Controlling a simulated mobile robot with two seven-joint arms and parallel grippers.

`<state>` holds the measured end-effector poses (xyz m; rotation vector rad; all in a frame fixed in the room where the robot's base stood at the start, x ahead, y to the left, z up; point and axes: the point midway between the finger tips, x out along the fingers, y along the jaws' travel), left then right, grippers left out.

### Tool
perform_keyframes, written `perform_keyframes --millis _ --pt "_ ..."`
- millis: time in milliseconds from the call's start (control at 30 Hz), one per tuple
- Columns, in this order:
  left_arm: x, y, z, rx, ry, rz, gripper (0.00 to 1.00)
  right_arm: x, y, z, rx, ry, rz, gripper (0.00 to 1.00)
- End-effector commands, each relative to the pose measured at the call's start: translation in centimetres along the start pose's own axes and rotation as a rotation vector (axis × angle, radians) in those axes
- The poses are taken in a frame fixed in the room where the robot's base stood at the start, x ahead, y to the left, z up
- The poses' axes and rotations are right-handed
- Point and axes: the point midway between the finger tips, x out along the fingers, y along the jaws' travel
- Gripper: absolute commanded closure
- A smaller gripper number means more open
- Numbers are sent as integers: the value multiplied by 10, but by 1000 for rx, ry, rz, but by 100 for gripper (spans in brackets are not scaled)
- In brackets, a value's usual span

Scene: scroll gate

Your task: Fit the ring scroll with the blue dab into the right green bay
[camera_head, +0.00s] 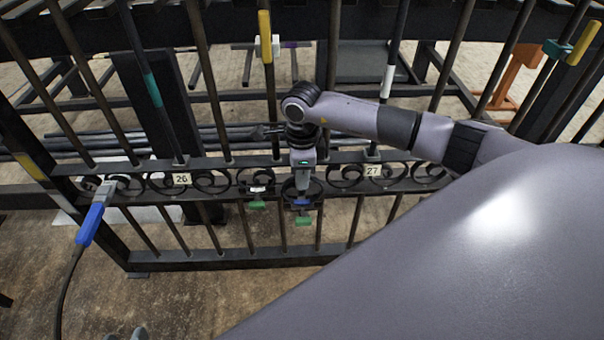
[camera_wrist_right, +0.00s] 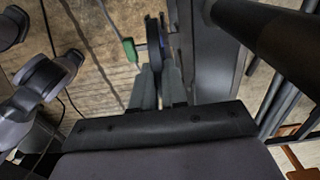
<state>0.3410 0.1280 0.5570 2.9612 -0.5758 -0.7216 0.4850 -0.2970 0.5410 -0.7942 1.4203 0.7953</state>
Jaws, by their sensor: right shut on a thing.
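My right gripper (camera_head: 302,186) is at the scroll rail of the gate, pointing down, shut on the dark ring scroll. A blue dab (camera_head: 301,202) shows just under its fingertips. Just below that is the right green mark (camera_head: 304,220); another green mark (camera_head: 257,205) lies to its left. In the right wrist view the fingers (camera_wrist_right: 158,88) close on the dark ring scroll (camera_wrist_right: 154,42), seen nearly edge-on, with a green mark (camera_wrist_right: 130,50) to its left. The fingers hide much of the ring, and I cannot tell whether it is seated in the bay. My left gripper is not in view.
The dark gate rail (camera_head: 215,165) holds a row of scrolls between upright bars, with plates 26 (camera_head: 182,179) and 27 (camera_head: 374,170). A blue-handled tool (camera_head: 91,224) with a cable is at the rail's left end. Bars stand close around my right gripper.

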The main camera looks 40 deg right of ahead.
Motion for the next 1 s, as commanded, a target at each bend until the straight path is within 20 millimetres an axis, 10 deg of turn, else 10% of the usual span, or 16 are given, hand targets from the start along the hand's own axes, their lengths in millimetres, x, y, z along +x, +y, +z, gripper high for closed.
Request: perform_keyframes --millis 1000 --pt "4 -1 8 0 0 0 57 12 0 0 0 -1 -1 100"
